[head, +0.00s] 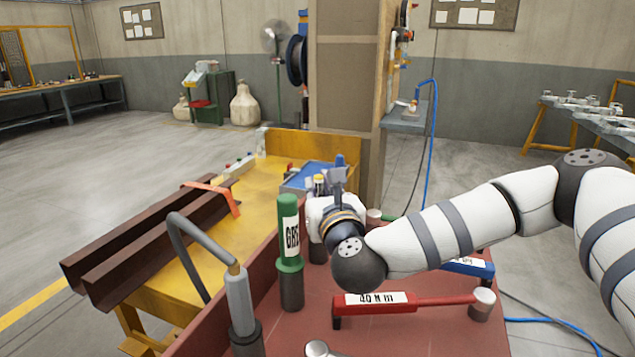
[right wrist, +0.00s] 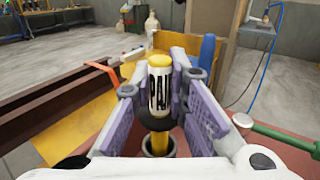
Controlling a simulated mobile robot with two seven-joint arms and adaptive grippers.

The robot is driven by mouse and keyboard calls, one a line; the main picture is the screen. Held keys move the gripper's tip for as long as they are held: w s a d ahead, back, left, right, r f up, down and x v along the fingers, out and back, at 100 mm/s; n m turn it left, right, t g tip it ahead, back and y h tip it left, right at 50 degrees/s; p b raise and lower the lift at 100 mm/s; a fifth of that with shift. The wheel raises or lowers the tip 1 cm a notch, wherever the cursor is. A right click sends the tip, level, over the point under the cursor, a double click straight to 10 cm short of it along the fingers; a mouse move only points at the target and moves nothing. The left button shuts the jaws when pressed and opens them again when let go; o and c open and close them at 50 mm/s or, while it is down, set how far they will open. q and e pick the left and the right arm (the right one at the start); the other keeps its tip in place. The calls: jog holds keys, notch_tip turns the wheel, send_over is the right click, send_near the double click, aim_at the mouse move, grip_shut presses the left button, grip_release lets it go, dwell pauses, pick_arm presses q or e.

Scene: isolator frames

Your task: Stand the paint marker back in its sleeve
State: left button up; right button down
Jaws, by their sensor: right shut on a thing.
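The paint marker (right wrist: 159,88) has a yellow top, a white label with dark letters, a black collar and a thinner yellow lower part. My right gripper (right wrist: 160,95) is shut on it, with a jaw on each side of the label. The marker looks upright. Below it is a dark round sleeve (right wrist: 147,152); the yellow lower part overlaps the sleeve's mouth, and I cannot tell how deep it sits. In the head view my right gripper (head: 340,196) hides most of the marker, and only its top (head: 319,180) shows. My left gripper is out of view.
A green GRE-labelled tube (head: 289,224) stands in a dark holder just left of my right gripper. A grey tool with a hose (head: 239,298) stands nearer. A red torque wrench (head: 375,303) lies in front, a blue one (head: 467,267) to the right, on the red bench (head: 420,335).

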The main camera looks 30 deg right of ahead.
jog(key=shift+f+b, duration=1)
jog(key=shift+f, duration=1.25)
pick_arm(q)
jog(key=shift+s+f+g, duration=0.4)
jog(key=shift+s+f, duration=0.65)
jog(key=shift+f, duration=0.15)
pick_arm(e)
jog(key=c, duration=1.5)
grip_release()
jog(key=v, duration=1.2)
